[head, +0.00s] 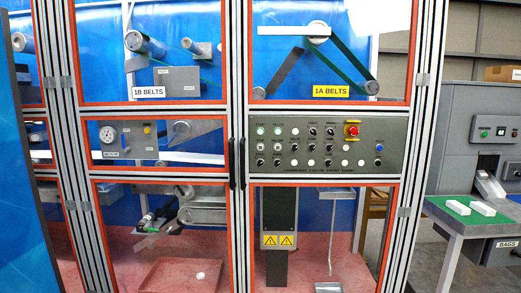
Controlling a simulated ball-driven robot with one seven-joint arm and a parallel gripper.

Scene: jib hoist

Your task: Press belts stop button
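A dark grey-green control panel (392,166) is set in the right half of a framed machine front, at mid height. It carries rows of small round buttons and black knobs. Two pale green buttons (268,130) sit at its upper left. A red mushroom button on a yellow base (352,130) sits at its upper right, and a blue button (379,148) is near its right edge. The small labels are too small to read, so I cannot tell which control is marked belts stop. My gripper is not in view.
Clear framed doors labelled 1B BELTS (149,92) and 1A BELTS (331,91) surround the panel, with dark handles (237,163) at the centre. A green-topped table (450,222) with white blocks stands at right. A blue panel edge (25,200) fills the left.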

